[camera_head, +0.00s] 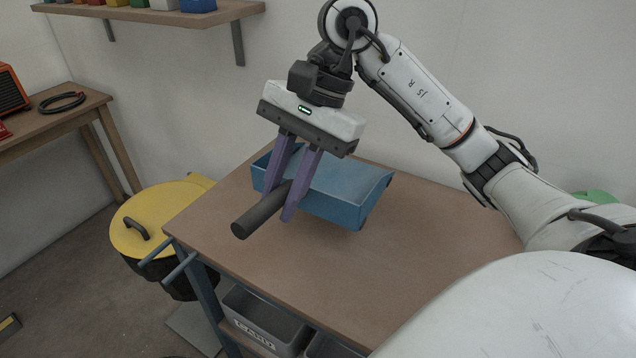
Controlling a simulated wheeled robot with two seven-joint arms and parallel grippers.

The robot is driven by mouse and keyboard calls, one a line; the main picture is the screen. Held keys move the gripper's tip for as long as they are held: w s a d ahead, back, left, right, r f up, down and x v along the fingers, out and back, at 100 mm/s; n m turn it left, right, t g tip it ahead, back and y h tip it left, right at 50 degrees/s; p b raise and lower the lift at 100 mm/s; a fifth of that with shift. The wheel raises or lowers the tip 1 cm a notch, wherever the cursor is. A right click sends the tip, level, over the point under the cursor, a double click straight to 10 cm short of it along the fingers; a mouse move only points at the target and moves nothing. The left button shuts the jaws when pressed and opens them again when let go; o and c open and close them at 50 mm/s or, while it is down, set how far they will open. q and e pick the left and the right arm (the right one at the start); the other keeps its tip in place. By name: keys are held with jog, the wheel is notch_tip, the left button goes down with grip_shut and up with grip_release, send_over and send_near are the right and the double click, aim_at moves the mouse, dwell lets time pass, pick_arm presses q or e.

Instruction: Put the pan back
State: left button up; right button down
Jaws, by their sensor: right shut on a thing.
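The pan is a blue dustpan (345,188) with a thick dark handle (254,216) that points toward the lower left. It is over the left part of the brown table (420,245); I cannot tell whether its underside touches the tabletop. My right gripper (279,204) reaches down from above, with its purple fingers on both sides of the handle, close to the pan's body. It is shut on the handle. My left gripper is not in view.
A round bin with a yellow lid (165,213) stands left of the table. Two blue rods (180,268) stick out from the table's left side. Grey bins (262,318) sit below. A wall shelf (225,12) hangs at upper left. The tabletop's right part is clear.

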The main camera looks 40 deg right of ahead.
notch_tip(320, 180, down, 10)
jog(key=shift+r, duration=0.25)
jog(key=c, duration=1.6)
grip_release()
jog(key=shift+o, duration=0.2)
jog(key=v, duration=1.2)
jog(key=shift+d+f, duration=0.1)
